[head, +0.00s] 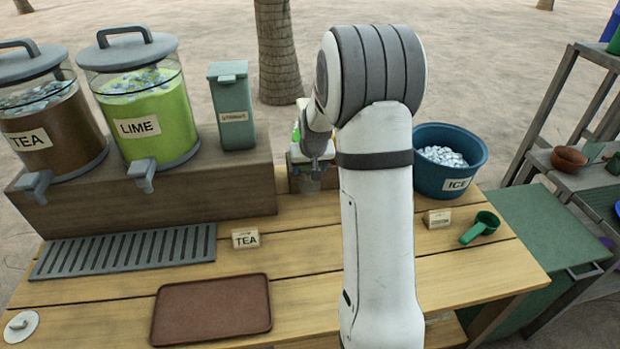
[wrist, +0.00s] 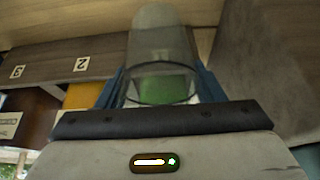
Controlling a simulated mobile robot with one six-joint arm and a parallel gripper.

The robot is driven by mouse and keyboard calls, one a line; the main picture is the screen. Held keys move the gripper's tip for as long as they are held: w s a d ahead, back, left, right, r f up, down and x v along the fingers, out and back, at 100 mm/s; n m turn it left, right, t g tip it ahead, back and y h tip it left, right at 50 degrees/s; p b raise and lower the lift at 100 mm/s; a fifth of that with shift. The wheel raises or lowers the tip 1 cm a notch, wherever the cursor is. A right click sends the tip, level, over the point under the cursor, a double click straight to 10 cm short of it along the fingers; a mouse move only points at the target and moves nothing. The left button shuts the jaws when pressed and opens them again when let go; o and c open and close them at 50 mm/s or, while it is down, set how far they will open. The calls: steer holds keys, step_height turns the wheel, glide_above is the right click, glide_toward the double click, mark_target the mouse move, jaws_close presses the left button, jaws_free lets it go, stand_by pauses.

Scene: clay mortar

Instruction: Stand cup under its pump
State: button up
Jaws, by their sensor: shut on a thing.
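A clear cup (wrist: 160,45) fills the middle of the wrist view, between the two blue fingers of my gripper (wrist: 161,80). The gripper is shut on it. A green patch shows through the cup's round opening; I cannot tell if it is inside or behind. In the head view my arm hides most of the gripper and cup. A white shape with a green patch (head: 297,135) shows just left of my arm, partly hidden; I cannot tell whether it is a pump bottle. No pump is clearly visible.
Tea (head: 45,115) and lime (head: 150,110) dispensers and a grey-green box (head: 232,105) stand on a wooden riser (head: 200,185). A drip grate (head: 125,250), brown tray (head: 212,309), TEA card (head: 245,238), ice bucket (head: 450,158) and green scoop (head: 480,228) are on the table.

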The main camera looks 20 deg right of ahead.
mark_target(310, 180)
step_height(310, 180, down, 4)
steer(key=shift+f, duration=0.25)
steer(key=shift+w+f, duration=0.25)
steer(key=shift+f, duration=0.1)
steer(key=shift+f, duration=0.15)
steer(key=o, duration=1)
steer(key=shift+c, duration=0.2)
